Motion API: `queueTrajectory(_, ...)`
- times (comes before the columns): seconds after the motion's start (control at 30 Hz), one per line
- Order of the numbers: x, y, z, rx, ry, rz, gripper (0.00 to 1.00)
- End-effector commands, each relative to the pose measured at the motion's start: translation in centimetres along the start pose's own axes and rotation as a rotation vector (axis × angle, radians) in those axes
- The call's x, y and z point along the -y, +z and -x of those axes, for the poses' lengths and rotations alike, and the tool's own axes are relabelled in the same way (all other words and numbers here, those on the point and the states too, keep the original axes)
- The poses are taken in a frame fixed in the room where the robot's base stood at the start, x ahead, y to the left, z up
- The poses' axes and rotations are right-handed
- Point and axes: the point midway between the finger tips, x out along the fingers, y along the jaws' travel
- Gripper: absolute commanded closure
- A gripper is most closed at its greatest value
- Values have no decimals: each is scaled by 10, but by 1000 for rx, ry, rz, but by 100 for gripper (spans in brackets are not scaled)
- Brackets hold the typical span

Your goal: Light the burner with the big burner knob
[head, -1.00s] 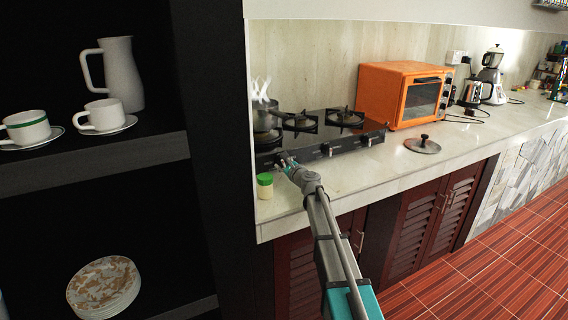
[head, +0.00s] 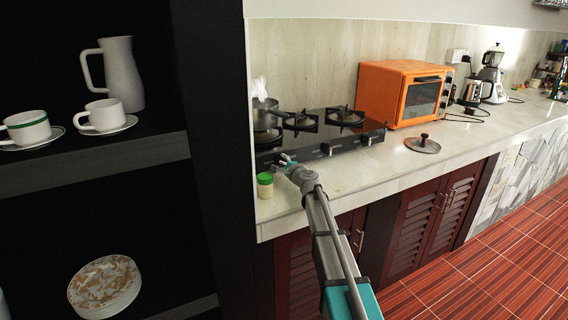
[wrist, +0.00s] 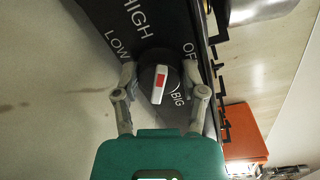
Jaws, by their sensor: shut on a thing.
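The black gas stove (head: 345,141) sits on the counter, with its knobs along the front panel. The big burner knob (wrist: 160,84) is round and dark with a white bar bearing a red mark. The panel around it reads HIGH, LOW, OFF and BIG. My gripper (wrist: 161,76) has a finger on each side of this knob and is shut on it. In the head view my gripper (head: 284,159) is at the left end of the stove front and hides the knob. No flame can be made out.
A pot (head: 264,117) with whitish vapour above it stands at the stove's left. A green-lidded jar (head: 264,186) is close to my gripper. A lid (head: 422,145) lies right of the stove, before the orange oven (head: 405,93). A dark shelf (head: 95,165) stands left.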

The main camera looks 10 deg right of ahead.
Motion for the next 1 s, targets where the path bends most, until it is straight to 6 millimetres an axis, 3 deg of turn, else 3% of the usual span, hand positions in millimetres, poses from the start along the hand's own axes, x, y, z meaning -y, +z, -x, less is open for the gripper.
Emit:
queueTrajectory(0.37,2,-2,-2,-6,-3,3,93)
queueTrajectory(0.4,2,-2,-2,-5,-3,2,40)
queueTrajectory(0.57,1,-1,-2,-3,-2,3,11)
queueTrajectory(1.0,0,1,-1,0,0,3,10)
